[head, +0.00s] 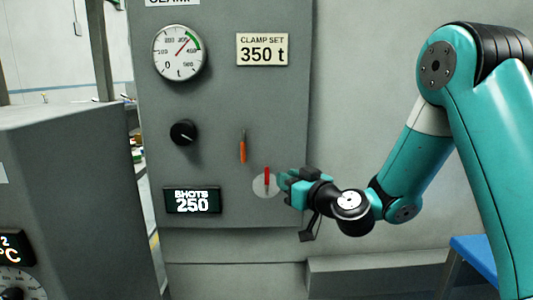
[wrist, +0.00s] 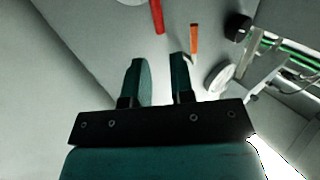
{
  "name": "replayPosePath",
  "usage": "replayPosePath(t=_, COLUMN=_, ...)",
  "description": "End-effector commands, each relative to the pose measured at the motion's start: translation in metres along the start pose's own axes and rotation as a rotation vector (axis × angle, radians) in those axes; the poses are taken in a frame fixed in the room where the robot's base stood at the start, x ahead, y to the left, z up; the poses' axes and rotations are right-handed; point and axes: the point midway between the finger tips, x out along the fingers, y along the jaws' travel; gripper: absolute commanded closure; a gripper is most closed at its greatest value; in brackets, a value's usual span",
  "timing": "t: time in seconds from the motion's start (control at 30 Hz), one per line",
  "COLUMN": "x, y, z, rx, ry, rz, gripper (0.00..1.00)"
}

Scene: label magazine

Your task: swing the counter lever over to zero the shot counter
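A red lever (head: 267,178) stands about upright on a pale round disc (head: 265,188) low on the grey panel. The shot counter (head: 192,201) is to its left and reads 250. An orange lever (head: 243,147) sits higher, up and left of the red one; neither lever has a readable label. My gripper (head: 282,182) is just right of the red lever in the head view. In the wrist view my gripper (wrist: 160,68) is open with nothing between its fingertips. The red lever (wrist: 157,15) and orange lever (wrist: 194,38) show beyond the fingertips; contact cannot be told.
The panel also holds a round gauge (head: 179,52), a black knob (head: 184,133) and a plate reading CLAMP SET 350 t (head: 262,49). A grey cabinet (head: 75,190) stands at the left. A blue-topped thing (head: 475,255) is at lower right.

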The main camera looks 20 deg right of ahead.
Motion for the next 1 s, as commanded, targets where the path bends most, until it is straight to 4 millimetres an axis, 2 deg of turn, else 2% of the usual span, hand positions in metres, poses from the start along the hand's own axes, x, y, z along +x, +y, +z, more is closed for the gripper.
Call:
replayPosePath(t=0.03, x=0.012, y=-0.001, z=-0.008, rx=0.0, ry=-0.002, rz=-0.003, gripper=0.77)
replayPosePath(t=0.2, x=0.046, y=-0.001, z=-0.007, rx=-0.002, ry=-0.001, rz=-0.003, gripper=0.77)
replayPosePath(t=0.43, x=0.078, y=-0.001, z=-0.004, rx=-0.001, ry=0.0, rz=-0.002, gripper=0.77)
replayPosePath(t=0.6, x=0.088, y=-0.001, z=-0.001, rx=0.0, ry=0.0, rz=-0.001, gripper=0.77)
replayPosePath(t=0.87, x=0.089, y=0.0, z=0.0, rx=0.001, ry=0.0, rz=0.0, gripper=0.77)
replayPosePath(t=0.97, x=0.088, y=0.0, z=0.0, rx=0.0, ry=0.0, rz=0.0, gripper=0.98)
replayPosePath(t=1.0, x=0.088, y=0.0, z=0.0, rx=0.0, ry=0.0, rz=0.0, gripper=1.0)
